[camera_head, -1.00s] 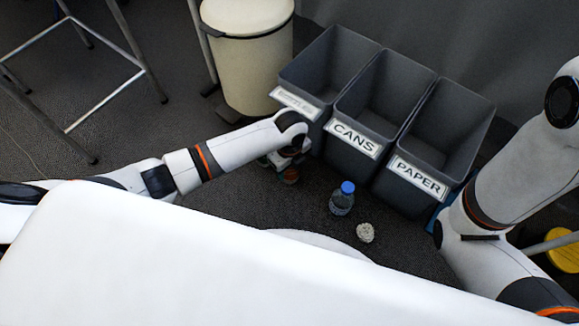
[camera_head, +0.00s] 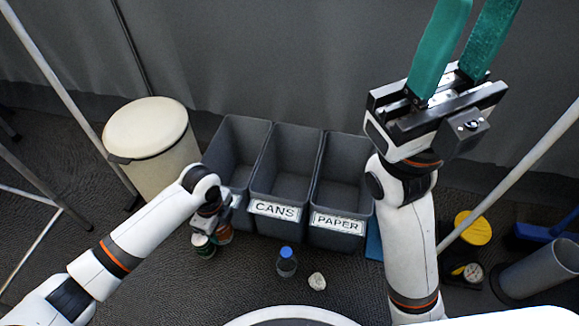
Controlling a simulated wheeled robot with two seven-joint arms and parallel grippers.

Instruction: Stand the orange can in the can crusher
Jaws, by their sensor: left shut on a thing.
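My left gripper (camera_head: 213,240) is low, in front of the left bin, and shut on a small orange-brown thing that looks like the orange can (camera_head: 225,233). The wrist and teal fingers hide much of the can, so its tilt cannot be told. My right gripper (camera_head: 463,45) is raised at the upper right, its two teal fingers apart and nothing seen between them. No can crusher can be made out in view.
Three grey bins stand together, including the cans bin (camera_head: 276,212) and paper bin (camera_head: 338,226). A blue-capped bottle (camera_head: 287,263) and a crumpled pale ball (camera_head: 317,281) are on the floor before them. A cream pedal bin (camera_head: 153,140) stands left; a yellow-topped item (camera_head: 473,228) right.

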